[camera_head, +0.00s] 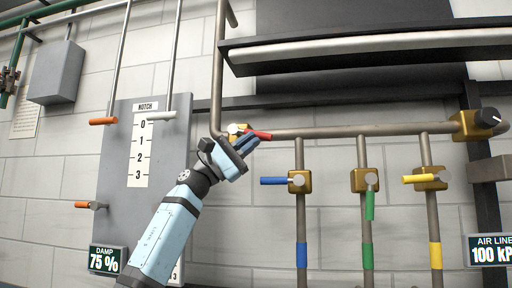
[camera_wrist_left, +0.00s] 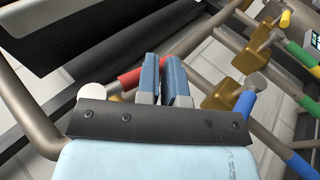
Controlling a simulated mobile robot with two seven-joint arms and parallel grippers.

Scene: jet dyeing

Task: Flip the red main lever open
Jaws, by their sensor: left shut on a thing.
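The red main lever (camera_head: 260,135) sits on a brass valve (camera_head: 236,130) at the left end of the horizontal pipe. It points to the right, roughly along the pipe. My left gripper (camera_head: 246,143) is at the lever, its blue fingers shut on it. My right gripper is in neither view.
Blue (camera_head: 274,181), green (camera_head: 370,205) and yellow (camera_head: 418,179) levers sit on branch pipes to the right. A grey notch panel (camera_head: 115,165) with orange-handled levers stands left. A dark shelf (camera_head: 360,50) is above. Displays read "DAMP 75 %" (camera_head: 108,259) and "AIR LINE 100 kP" (camera_head: 489,250).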

